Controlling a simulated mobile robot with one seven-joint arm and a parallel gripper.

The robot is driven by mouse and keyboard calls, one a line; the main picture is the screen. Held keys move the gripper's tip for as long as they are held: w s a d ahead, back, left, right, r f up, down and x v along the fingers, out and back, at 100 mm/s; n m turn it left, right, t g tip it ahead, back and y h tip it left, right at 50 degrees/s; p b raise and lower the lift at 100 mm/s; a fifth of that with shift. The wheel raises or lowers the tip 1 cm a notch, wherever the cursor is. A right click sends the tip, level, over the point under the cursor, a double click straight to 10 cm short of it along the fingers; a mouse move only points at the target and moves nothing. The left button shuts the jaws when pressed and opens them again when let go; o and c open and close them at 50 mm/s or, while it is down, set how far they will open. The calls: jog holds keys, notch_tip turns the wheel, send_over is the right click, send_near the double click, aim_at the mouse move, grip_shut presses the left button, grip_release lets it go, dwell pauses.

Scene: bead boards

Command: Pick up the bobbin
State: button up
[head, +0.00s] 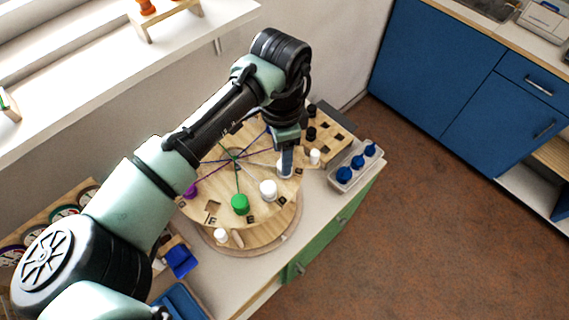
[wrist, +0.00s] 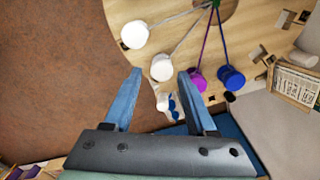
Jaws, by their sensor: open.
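In the wrist view, a white bobbin (wrist: 161,67) on a pale thread lies between the fingertips of my open gripper (wrist: 160,73). I cannot tell whether the fingers touch it. A second white bobbin (wrist: 134,35) is up and left of it; a purple bobbin (wrist: 197,82) and a blue bobbin (wrist: 231,77) are to the right. In the head view, my gripper (head: 284,170) points down at the right side of the round wooden board (head: 222,176). A white bobbin (head: 268,190) and a green bobbin (head: 240,203) sit near its front edge.
A grey tray (head: 341,186) with several blue pieces stands right of the board. A wooden block with square holes (head: 333,133) is behind it. Another white piece (head: 315,157) stands beside the board. Blue bins (head: 180,262) are at the front left.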

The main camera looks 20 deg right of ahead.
jog(key=shift+w+d+f+p, duration=0.15)
jog(key=shift+f+p, duration=0.5)
jog(key=shift+f, duration=0.8)
jog(key=shift+d+f+p, duration=0.2)
jog(key=shift+f+p, duration=0.4)
jog(key=shift+f, duration=0.8)
grip_shut()
